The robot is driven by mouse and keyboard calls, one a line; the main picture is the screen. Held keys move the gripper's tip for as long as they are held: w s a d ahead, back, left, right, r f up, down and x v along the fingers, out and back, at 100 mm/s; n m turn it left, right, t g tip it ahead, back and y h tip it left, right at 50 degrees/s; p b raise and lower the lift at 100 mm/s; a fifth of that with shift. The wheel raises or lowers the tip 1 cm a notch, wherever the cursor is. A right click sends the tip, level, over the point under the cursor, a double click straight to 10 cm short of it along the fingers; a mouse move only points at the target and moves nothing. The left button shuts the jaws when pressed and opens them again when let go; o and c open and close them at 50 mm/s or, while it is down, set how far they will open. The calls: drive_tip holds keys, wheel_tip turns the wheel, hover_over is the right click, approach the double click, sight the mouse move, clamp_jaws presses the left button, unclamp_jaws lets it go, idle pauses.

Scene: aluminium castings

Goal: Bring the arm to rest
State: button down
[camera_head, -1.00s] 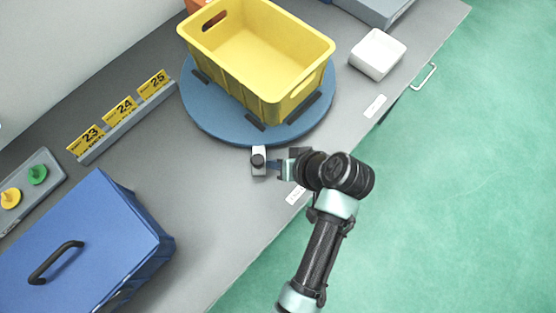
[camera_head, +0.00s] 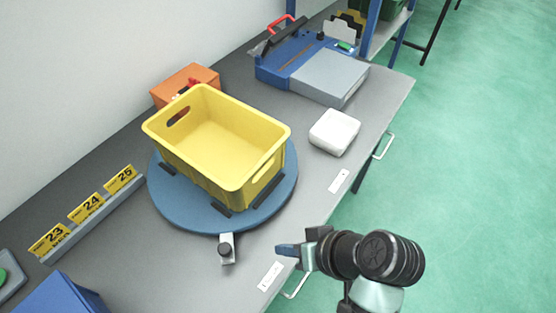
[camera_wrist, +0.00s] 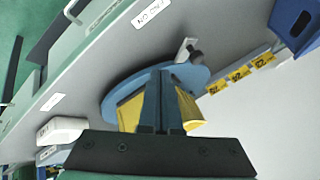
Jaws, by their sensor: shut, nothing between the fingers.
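My gripper (camera_head: 284,249) is at the front edge of the grey bench, right of the turntable's clamp (camera_head: 227,249) and apart from it. Its fingers are shut and empty. In the wrist view the closed fingers (camera_wrist: 161,82) stand in front of the yellow bin (camera_wrist: 187,112) and the blue turntable (camera_wrist: 115,97) and hide part of both. In the head view the empty yellow bin (camera_head: 232,181) sits on the blue round turntable (camera_head: 170,205). My arm reaches in from the lower right, over the green floor.
A white box (camera_head: 334,132) lies right of the turntable. A blue and grey machine (camera_head: 310,70) and an orange box (camera_head: 185,82) stand behind. Number cards (camera_head: 86,208) and a blue case (camera_head: 58,295) are at left. The floor (camera_head: 470,150) at right is clear.

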drive_tip(key=w+d+r+t+h, duration=0.1)
drive_tip(key=w+r+t, duration=0.35)
drive_tip(key=r, duration=0.45)
drive_tip(key=w+r+m+t+h, duration=0.1)
drive_tip(key=w+r+t+h, duration=0.15)
drive_tip(key=w+r, duration=0.5)
drive_tip(key=w+d+r+t+h, duration=0.1)
drive_tip(key=w+r+t, duration=0.25)
drive_tip(key=r, duration=0.75)
drive_tip(key=s+a+r+t, duration=0.1)
drive_tip(key=s+r+t, duration=0.3)
drive_tip(key=r, duration=0.6)
drive_tip(key=s+a+r+m+t+h, duration=0.1)
drive_tip(key=s+r+t, duration=0.3)
drive_tip(key=r, duration=0.6)
drive_tip(key=s+a+r+t, duration=0.1)
drive_tip(key=s+r+t, duration=0.3)
drive_tip(key=r, duration=0.6)
drive_tip(key=shift+s+a+m+t+h, duration=0.3)
drive_tip(key=shift+a+t+h, duration=0.05)
drive_tip(key=shift+t, duration=0.1)
